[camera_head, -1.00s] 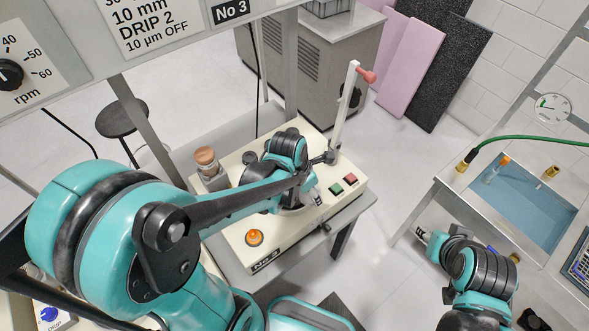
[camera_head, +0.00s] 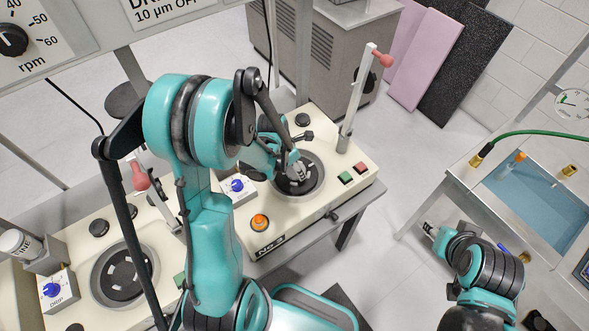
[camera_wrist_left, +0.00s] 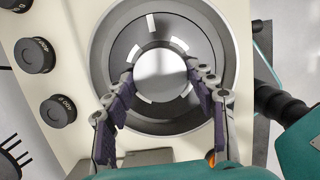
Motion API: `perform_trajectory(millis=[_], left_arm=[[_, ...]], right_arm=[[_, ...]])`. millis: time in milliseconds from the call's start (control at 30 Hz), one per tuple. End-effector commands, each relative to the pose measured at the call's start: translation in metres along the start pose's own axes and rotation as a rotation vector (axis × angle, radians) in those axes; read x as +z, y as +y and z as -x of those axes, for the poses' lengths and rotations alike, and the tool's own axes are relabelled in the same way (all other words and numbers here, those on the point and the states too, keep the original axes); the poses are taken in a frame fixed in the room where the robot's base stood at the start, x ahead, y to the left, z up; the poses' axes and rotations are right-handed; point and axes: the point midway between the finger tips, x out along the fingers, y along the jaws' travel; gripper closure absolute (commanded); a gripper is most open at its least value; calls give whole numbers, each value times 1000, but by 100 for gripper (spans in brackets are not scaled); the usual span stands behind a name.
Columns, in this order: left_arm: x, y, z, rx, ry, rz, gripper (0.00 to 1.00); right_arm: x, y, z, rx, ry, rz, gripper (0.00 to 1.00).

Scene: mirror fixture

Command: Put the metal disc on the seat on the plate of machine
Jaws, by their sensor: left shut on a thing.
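The metal disc (camera_wrist_left: 160,77) is a bright, round piece between the fingers of my left gripper (camera_wrist_left: 160,82), which is shut on it. In the left wrist view the disc lies over the middle of the dark plate (camera_wrist_left: 122,55) with pale marks, inside the machine's round grey bowl. I cannot tell whether the disc touches the plate. In the head view my left gripper (camera_head: 298,174) is over the bowl of the cream machine No 3 (camera_head: 285,232), and the arm hides part of it. My right gripper (camera_head: 429,229) is far to the right, small, its opening unclear.
A second cream machine with an empty dark plate (camera_head: 122,274) stands at the left. An upright lever with a red knob (camera_head: 385,60) rises behind machine No 3. An orange button (camera_head: 260,222) is at its front. A blue basin (camera_head: 535,205) is at the right.

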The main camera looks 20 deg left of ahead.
Motion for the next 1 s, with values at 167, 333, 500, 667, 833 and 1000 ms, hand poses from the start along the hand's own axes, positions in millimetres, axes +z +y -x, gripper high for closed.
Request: perform_trajectory(millis=[167,333,500,667,833,1000], left_arm=[[-2,0,-8,0,0,0,77],[-2,0,-8,0,0,0,77],[-2,0,-8,0,0,0,23],[-2,0,-8,0,0,0,23],[-2,0,-2,0,0,0,23],[-2,-1,28,0,0,1,23]], right_arm=[[1,0,-2,0,0,0,60],[1,0,-2,0,0,0,60],[1,0,-2,0,0,0,60],[1,0,-2,0,0,0,60],[0,0,0,0,0,0,60],[-5,0,6,0,0,0,60]])
